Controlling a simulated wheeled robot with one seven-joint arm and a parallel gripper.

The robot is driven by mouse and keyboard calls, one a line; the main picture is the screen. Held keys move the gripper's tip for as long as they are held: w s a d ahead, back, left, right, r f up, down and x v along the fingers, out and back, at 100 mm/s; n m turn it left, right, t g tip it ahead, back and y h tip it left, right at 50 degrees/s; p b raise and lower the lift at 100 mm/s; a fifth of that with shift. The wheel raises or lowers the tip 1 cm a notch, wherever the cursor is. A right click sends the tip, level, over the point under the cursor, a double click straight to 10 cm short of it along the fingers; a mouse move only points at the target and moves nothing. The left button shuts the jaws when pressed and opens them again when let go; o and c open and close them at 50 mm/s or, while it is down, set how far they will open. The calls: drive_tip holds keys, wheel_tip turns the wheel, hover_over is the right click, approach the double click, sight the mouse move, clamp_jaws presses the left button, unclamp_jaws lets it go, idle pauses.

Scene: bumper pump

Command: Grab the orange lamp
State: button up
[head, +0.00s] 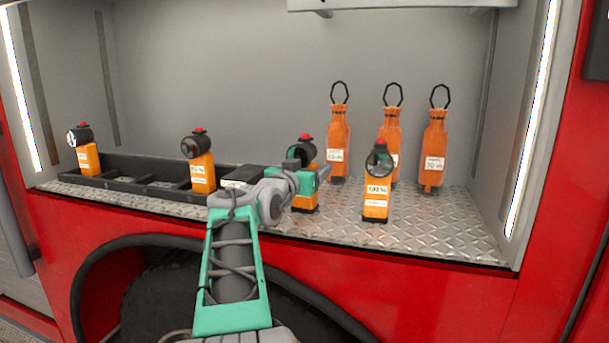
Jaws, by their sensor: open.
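Several orange lamps with black heads and red tops stand in the truck's open compartment. One orange lamp (306,203) is directly at my gripper (310,174), which covers its middle; its head and base show above and below. My gripper has teal fingers and is open; I cannot tell whether they touch this lamp. Another orange lamp (377,199) stands upright to the right on the metal floor, clear of the gripper. Two more stand to the left, at the black tray: one lamp (202,174) near its middle and one lamp (89,158) at its far left.
Three orange bottle-like items with black loops, the left one (338,135), the middle one (391,135) and the right one (434,145), stand behind the lamps. The black divided tray (130,173) lies at left. Side walls bound the compartment. Bare floor (450,225) lies at right.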

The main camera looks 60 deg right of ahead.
drive_tip(key=shift+d, duration=0.4)
drive_tip(key=shift+a, duration=0.15)
clamp_jaws()
idle(0.4)
idle(0.3)
